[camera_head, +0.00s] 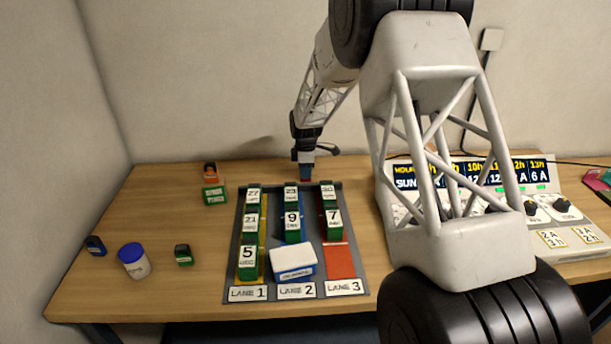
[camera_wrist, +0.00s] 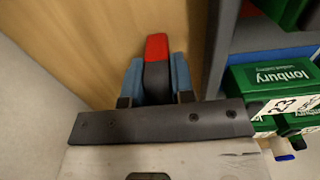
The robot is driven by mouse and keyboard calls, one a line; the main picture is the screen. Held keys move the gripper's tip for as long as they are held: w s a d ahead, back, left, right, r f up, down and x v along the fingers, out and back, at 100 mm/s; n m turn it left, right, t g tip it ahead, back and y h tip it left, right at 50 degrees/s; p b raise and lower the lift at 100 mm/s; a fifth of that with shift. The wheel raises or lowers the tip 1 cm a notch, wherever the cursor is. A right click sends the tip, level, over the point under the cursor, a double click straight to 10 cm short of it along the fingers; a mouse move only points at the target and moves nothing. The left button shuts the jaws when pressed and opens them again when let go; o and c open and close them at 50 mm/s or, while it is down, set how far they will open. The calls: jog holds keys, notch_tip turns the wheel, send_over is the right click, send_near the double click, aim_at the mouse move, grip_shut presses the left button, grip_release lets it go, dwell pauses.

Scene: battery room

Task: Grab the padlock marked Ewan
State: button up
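My gripper (camera_head: 305,174) is at the back of the table, just behind the lane tray, pointing down. In the wrist view its two blue fingers (camera_wrist: 157,82) sit close on both sides of a small red and dark padlock-like block (camera_wrist: 157,48). A bit of its red also shows below the fingertips in the head view (camera_head: 305,181). No name on it can be read.
The grey lane tray (camera_head: 230,268) holds several numbered green boxes and a white-topped blue box (camera_head: 293,261). A blue-lidded jar (camera_head: 134,261) stands at left. A control panel (camera_head: 575,249) stands at right, partly behind my arm. The green box (camera_head: 214,195) is at back left.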

grip_shut()
jog(key=shift+r, duration=0.15)
notch_tip(320, 180, up, 10)
jog(key=shift+f, duration=0.1)
dwell(0.3)
